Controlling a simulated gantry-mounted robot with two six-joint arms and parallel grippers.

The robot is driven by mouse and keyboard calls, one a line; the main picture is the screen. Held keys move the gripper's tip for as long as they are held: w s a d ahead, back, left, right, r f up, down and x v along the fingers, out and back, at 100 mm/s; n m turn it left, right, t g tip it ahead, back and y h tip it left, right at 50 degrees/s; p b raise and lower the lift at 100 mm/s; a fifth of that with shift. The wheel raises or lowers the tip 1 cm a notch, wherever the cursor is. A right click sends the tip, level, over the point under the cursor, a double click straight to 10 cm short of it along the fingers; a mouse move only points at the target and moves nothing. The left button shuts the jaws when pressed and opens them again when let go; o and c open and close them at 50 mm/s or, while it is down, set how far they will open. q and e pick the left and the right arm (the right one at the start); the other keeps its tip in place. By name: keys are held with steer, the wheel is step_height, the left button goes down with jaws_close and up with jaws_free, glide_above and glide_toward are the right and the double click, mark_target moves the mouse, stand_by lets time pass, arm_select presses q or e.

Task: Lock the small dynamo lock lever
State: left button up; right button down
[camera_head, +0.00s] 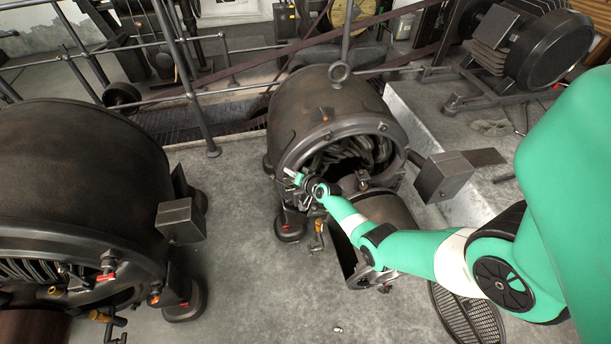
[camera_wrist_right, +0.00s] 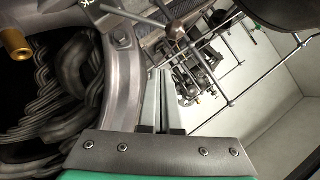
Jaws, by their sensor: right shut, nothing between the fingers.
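The small dynamo (camera_head: 325,112) stands in the middle of the head view, its round open front facing me with dark windings inside. My right gripper (camera_head: 297,178) is at the left side of its front rim. In the right wrist view the fingers (camera_wrist_right: 162,75) are shut and empty, beside the grey curved rim (camera_wrist_right: 120,70). In the head view the arm and gripper largely hide that spot. My left gripper is not in view.
A larger dynamo (camera_head: 75,190) fills the left side. A grey box (camera_head: 445,176) sticks out right of the small dynamo. Metal railings (camera_head: 190,90) run behind, and a motor (camera_head: 530,45) stands back right. The floor (camera_head: 235,230) between the dynamos is clear.

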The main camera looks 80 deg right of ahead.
steer(key=p+v, duration=0.5)
steer(key=v, duration=0.5)
steer(key=shift+s, duration=0.5)
steer(key=shift+d, duration=0.1)
